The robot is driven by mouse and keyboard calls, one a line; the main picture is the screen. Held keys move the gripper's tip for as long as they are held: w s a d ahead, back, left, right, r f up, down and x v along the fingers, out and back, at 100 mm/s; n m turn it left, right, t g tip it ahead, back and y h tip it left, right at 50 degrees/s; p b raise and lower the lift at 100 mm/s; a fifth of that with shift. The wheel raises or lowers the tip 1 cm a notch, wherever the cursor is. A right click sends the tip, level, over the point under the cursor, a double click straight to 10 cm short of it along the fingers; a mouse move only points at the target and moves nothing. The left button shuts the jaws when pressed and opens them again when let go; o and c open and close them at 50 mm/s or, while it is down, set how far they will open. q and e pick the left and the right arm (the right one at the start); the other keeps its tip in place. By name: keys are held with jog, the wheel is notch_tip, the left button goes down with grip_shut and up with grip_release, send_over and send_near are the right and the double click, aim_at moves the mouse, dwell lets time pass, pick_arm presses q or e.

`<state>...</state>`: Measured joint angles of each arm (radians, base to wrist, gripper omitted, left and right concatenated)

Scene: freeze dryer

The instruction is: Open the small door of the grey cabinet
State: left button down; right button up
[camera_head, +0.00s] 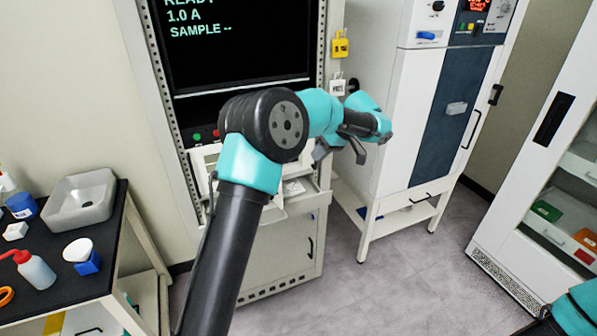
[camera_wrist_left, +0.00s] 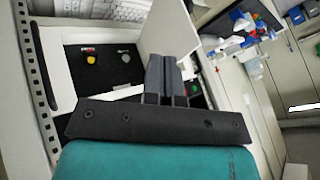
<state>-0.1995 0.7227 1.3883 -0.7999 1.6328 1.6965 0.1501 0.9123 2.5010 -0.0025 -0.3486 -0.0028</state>
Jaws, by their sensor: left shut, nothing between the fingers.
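The grey cabinet (camera_head: 262,262) stands at the centre of the head view, with a dark screen at the top and a door with a dark handle (camera_head: 310,247) low down. Around mid-height, white panels (camera_head: 205,158) stick out, partly hidden behind my left arm. In the left wrist view a white panel (camera_wrist_left: 172,32) stands out beside a dark-lined recess (camera_wrist_left: 105,70); I cannot tell for certain that it is the small door. My left gripper (camera_head: 340,152) is shut and empty, in front of the cabinet's right side. Its fingers (camera_wrist_left: 165,68) overlap the panel's lower edge; contact is unclear. My right gripper is out of view.
A white freeze dryer (camera_head: 400,125) stands to the right of the cabinet. A glass-fronted unit (camera_head: 520,215) is at far right. A dark bench (camera_head: 110,235) with a basin (camera_head: 80,200) and bottles is at left. The floor (camera_head: 390,275) between is clear.

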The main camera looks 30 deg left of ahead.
pick_arm(q)
jog(key=s+a+f, duration=0.6)
jog(key=a+f, duration=0.1)
jog(key=f, duration=0.1)
dwell(0.5)
jog(key=shift+s, duration=0.1)
